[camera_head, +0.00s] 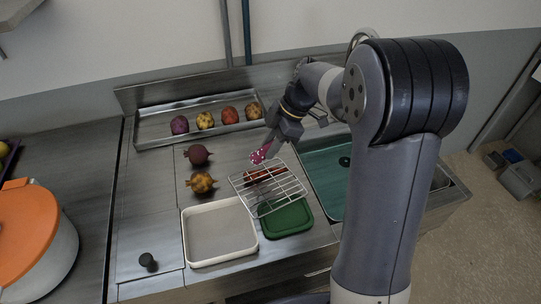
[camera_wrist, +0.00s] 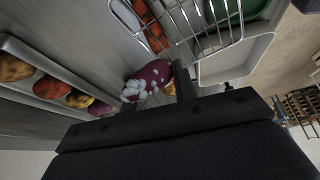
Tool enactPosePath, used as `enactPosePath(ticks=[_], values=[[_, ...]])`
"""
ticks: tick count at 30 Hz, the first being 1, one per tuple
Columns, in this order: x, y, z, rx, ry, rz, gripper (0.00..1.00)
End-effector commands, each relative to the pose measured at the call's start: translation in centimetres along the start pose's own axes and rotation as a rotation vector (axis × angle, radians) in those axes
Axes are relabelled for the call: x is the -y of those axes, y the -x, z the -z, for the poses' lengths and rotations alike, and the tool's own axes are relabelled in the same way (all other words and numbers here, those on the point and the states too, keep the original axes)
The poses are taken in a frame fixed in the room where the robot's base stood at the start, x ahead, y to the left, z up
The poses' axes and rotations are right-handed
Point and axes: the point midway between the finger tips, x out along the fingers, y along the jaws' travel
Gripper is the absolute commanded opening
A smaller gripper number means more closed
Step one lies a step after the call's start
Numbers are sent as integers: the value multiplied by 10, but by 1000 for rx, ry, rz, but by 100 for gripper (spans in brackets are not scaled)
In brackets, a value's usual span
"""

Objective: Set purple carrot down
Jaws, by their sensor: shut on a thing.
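The purple carrot (camera_head: 260,154) has white patches on its skin. My gripper (camera_head: 271,143) is shut on it and holds it by the far left corner of the wire rack (camera_head: 285,191). In the wrist view the purple carrot (camera_wrist: 152,78) lies against the dark finger of my gripper (camera_wrist: 160,92), with the rack's wires (camera_wrist: 212,22) beyond. I cannot tell whether the carrot touches the rack. Orange-red vegetables (camera_head: 264,173) show at the rack's far part; they also show in the wrist view (camera_wrist: 150,28).
A white tray (camera_head: 218,262) and a green tray (camera_head: 287,231) sit in front. A dark red beet (camera_head: 197,154) and a yellowish root (camera_head: 201,183) stand left of the rack. A back trough (camera_head: 154,143) holds several vegetables. A teal sink (camera_head: 328,176) is at right.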

Motion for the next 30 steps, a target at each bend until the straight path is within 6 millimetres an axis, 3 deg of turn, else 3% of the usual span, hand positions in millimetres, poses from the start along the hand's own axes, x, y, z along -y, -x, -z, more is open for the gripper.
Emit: enactPosePath(ticks=[8, 20, 21, 28, 30], values=[[1, -31, -16, 0, -1, 3, 4], [0, -37, -19, 1, 0, 1, 4], [0, -35, -18, 1, 0, 1, 30], [0, -35, -18, 1, 0, 1, 49], [0, -35, -18, 1, 0, 1, 49]])
